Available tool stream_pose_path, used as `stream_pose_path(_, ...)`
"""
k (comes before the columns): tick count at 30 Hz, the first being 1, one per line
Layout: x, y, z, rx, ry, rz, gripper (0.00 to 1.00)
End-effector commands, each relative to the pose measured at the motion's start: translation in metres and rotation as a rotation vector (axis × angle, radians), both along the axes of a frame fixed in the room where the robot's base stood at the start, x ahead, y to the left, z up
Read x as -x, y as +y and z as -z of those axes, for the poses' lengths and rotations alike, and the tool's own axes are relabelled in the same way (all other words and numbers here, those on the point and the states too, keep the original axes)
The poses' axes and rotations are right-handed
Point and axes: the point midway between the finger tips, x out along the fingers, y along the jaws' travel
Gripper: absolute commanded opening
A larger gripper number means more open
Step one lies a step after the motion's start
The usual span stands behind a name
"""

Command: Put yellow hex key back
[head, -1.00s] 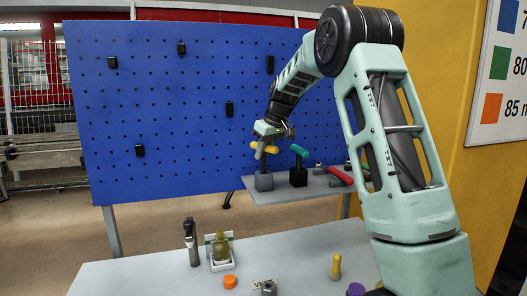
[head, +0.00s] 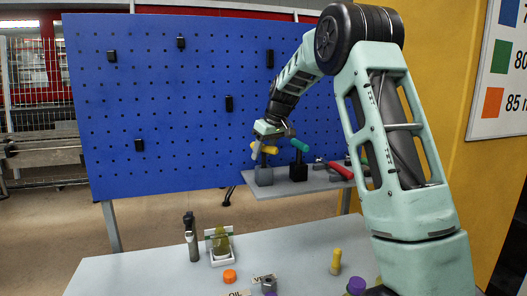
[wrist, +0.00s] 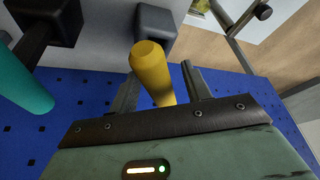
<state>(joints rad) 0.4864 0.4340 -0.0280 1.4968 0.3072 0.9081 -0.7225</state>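The yellow hex key (head: 267,150) is at the grey block (head: 264,176) on the small shelf, its yellow handle above the block. My gripper (head: 259,147) is at this handle. In the wrist view the yellow handle (wrist: 153,72) lies between the two fingers of my gripper (wrist: 160,80). The fingers stand apart, with a visible gap between the handle and the right finger. The grey block (wrist: 156,24) shows beyond the handle. How far the key sits in the block is hidden.
A red-handled tool (head: 340,170) lies farther right on the shelf (head: 285,189). The blue pegboard (head: 170,130) rises behind. Several small items stand on the table (head: 150,278) below.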

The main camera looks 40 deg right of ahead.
Motion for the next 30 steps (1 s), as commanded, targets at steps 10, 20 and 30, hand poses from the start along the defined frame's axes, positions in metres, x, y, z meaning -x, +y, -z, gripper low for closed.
stream_pose_path(10, 0.002, 0.0, -0.004, 0.0, -0.001, 0.0, 0.48)
stream_pose_path(20, 0.026, -0.004, -0.06, 0.004, -0.004, 0.001, 0.48)
stream_pose_path(30, 0.055, -0.008, -0.131, 0.003, -0.003, 0.001, 0.48)
